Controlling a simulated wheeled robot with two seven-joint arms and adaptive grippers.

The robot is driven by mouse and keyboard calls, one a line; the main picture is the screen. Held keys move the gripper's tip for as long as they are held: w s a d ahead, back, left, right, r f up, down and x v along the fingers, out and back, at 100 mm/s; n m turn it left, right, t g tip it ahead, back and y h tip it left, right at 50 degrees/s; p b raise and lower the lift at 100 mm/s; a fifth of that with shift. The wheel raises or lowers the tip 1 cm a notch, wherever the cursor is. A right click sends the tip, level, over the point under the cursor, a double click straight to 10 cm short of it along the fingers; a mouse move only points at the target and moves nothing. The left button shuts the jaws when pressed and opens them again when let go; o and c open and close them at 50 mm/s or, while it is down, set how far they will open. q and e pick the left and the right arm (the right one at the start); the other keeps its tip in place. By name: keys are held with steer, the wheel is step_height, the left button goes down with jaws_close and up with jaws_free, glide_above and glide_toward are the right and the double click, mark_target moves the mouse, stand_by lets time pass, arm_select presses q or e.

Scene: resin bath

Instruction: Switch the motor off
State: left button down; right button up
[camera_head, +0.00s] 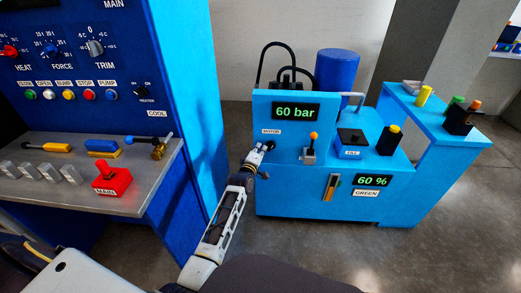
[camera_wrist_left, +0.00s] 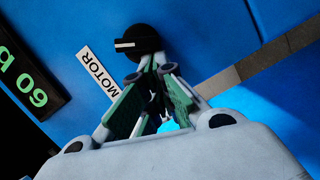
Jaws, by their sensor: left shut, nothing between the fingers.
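The motor switch is a round black knob (camera_wrist_left: 138,42) with a white pointer line, on the blue panel beside the white MOTOR label (camera_wrist_left: 98,74) in the left wrist view. In the head view the label (camera_head: 271,131) shows on the left of the blue machine's front, under the "60 bar" display (camera_head: 296,112). My left gripper (camera_wrist_left: 150,66) is shut and empty, its fingertips at the knob's lower edge. I cannot tell whether they touch it. In the head view this gripper (camera_head: 262,153) covers much of the knob. My right gripper is not in view.
An orange-tipped lever (camera_head: 312,143) stands just right of the knob. A slider (camera_head: 331,187) and a "60 %" display (camera_head: 371,181) are lower on the front. A control console (camera_head: 100,150) with a red MAIN switch (camera_head: 112,179) stands left.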

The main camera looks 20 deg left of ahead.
arm_select(q)
steer(key=shift+f+n, duration=0.3)
steer(key=shift+n, duration=0.4)
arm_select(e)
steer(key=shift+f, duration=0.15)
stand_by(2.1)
arm_select(q)
steer(key=shift+r, duration=0.1)
